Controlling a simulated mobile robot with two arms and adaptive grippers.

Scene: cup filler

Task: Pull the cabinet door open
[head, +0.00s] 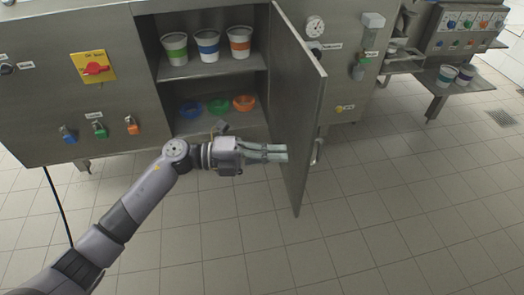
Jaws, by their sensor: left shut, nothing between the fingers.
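The grey metal cabinet door (297,110) stands open, hinged on the right side of the cabinet opening and swung out toward me. Its handle (316,152) shows at the lower right of the door's edge. My left gripper (287,153) is shut and empty, pointing right, with its fingertips at the inner face of the door. I cannot tell whether they touch it. My right gripper is out of view.
A red switch on a yellow plate (92,67) and coloured padlocks (99,128) are on the left panel. A dispenser (455,40) with two cups (446,75) stands at the right. The tiled floor (380,225) in front is clear.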

